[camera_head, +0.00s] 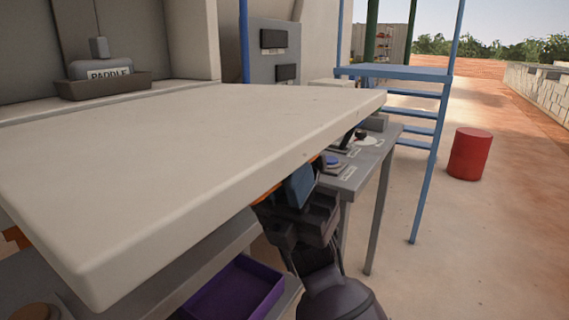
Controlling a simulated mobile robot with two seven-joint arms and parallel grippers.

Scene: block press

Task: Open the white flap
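The white flap (190,140) is a thick off-white panel that fills the left and middle of the view. It stands out towards me from the machine, roughly level, with its top face showing. My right gripper (290,190) is at the underside of the flap's right edge, dark with a blue part showing. Its fingertips are hidden by the flap, so I cannot tell whether it is open, shut or touching the flap. A small orange piece shows under the edge beside it. My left gripper is not in view.
A purple tray (232,290) sits below the flap. A tray labelled PADDLE (105,88) is behind it. A grey table (355,170) with controls stands to the right, near a blue frame (430,150) and a red drum (469,154).

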